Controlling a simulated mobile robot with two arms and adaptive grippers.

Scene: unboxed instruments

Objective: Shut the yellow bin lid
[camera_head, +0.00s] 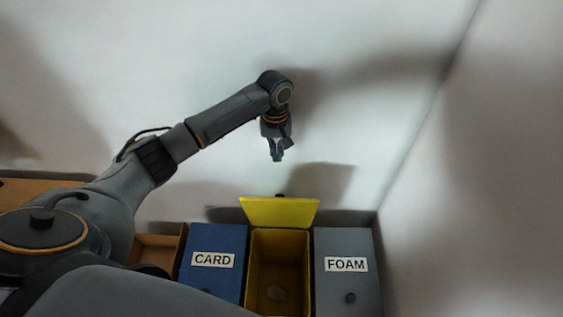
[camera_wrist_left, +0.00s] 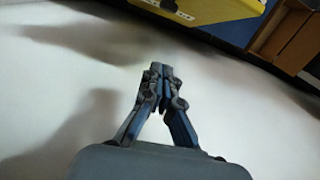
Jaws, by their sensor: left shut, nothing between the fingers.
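The yellow bin (camera_head: 250,262) stands between two other bins in the head view. Its yellow lid (camera_head: 280,211) is open and tilted up at the back edge. A yellow panel (camera_wrist_left: 222,10), which looks like the lid, shows at the top of that view. My right gripper is not in view.
A blue bin labelled CARD (camera_head: 215,240) stands left of the yellow bin, and a grey bin labelled FOAM (camera_head: 345,243) stands right. Both are closed. An open cardboard box (camera_head: 160,242) is further left. A white wall (camera_head: 360,120) rises behind, with another at right.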

